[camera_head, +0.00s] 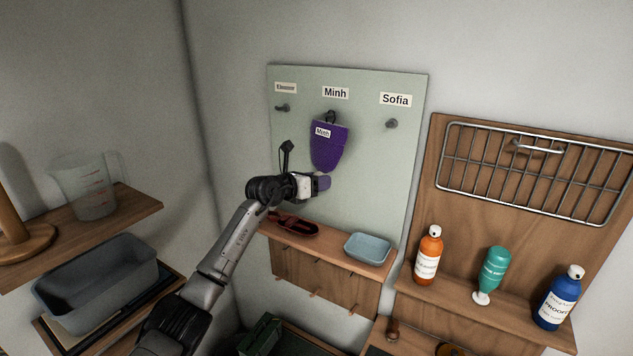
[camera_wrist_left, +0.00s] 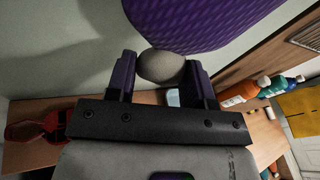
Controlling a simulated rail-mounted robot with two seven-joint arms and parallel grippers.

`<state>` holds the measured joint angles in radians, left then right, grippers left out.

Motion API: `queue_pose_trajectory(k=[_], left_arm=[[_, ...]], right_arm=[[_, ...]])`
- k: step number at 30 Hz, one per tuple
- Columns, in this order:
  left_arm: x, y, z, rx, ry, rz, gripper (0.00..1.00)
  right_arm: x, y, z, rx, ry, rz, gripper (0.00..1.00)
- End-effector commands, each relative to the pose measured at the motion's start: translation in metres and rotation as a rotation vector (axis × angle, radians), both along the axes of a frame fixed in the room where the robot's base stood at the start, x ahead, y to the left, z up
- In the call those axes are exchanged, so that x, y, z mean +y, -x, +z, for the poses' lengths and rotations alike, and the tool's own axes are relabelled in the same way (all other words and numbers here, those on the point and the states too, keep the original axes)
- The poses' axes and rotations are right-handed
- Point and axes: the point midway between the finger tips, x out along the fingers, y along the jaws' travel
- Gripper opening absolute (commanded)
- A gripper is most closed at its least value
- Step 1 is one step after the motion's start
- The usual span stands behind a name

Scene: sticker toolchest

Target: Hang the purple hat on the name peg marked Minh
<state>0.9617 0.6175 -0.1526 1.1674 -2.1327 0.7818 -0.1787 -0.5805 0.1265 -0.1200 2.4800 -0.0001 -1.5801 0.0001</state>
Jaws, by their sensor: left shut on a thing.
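The purple hat (camera_head: 329,147) is upside down against the pale green board, its wide edge up and its tip down, with a small Minh label. Its top edge is right at the dark peg (camera_head: 331,117) under the Minh name sign (camera_head: 335,93); I cannot tell whether its loop is around that peg. My left gripper (camera_head: 322,184) is at the hat's lower tip. In the left wrist view my left gripper (camera_wrist_left: 162,78) is shut on a round grey bobble (camera_wrist_left: 162,65) at the hat's tip, with the purple knit (camera_wrist_left: 200,22) above. My right gripper is out of view.
The Eleanor peg (camera_head: 283,107) and Sofia peg (camera_head: 391,123) are bare on the board (camera_head: 365,195). Below, a shelf holds a dark red item (camera_head: 296,226) and a blue tray (camera_head: 368,248). Several bottles and a wire rack (camera_head: 535,172) are at right.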

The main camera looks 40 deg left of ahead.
Motion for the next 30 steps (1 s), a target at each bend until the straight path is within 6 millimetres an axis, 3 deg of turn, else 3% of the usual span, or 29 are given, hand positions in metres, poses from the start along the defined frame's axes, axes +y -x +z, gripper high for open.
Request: queue_pose_trajectory(k=[12, 13, 21, 30], left_arm=[[0.0001, 0.0001, 0.0004, -0.001, 0.0, 0.0, 0.24], [0.0, 0.0001, 0.0004, -0.001, 0.0, 0.0, 0.49], [0.0, 0.0001, 0.0004, 0.0, 0.0, 0.0, 0.75], [0.0004, 0.0012, -0.0002, 0.0, 0.0, 0.0, 0.78]], right_arm=[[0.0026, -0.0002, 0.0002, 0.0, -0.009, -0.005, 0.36], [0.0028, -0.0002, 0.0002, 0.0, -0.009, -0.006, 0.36], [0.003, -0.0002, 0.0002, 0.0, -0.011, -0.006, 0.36], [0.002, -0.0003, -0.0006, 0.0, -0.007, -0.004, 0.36]])
